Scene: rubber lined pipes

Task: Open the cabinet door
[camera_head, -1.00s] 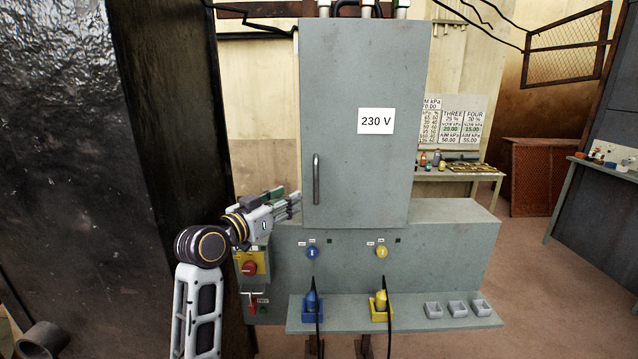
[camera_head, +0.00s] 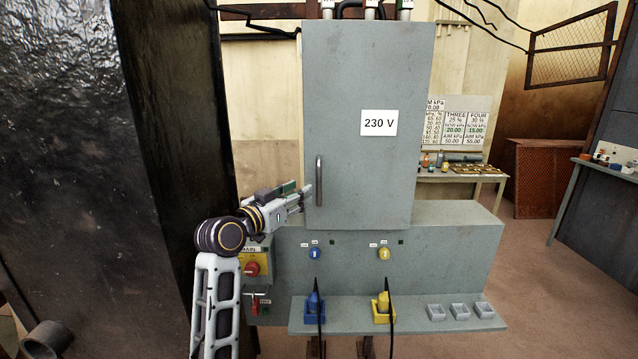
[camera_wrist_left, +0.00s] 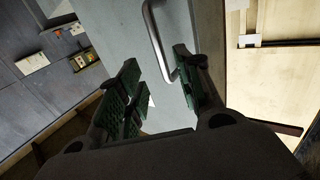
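The grey cabinet door (camera_head: 365,75) is shut, with a white "230 V" label (camera_head: 378,122). Its vertical metal bar handle (camera_head: 319,180) is near the lower left edge of the door. My left gripper (camera_head: 307,196) is just left of the handle's lower part. In the left wrist view my left gripper (camera_wrist_left: 155,92) is open, its green-padded fingers apart. The handle (camera_wrist_left: 157,42) shows there ahead, its lower end close to the right finger. I cannot tell whether they touch. My right gripper is not in view.
Below the door, a grey box carries a blue knob (camera_head: 314,253) and a yellow knob (camera_head: 384,254). A shelf (camera_head: 405,324) under it holds blue and yellow plugs with cables and small grey trays. A red switch (camera_head: 252,269) is near my left arm. A dark wall stands at the left.

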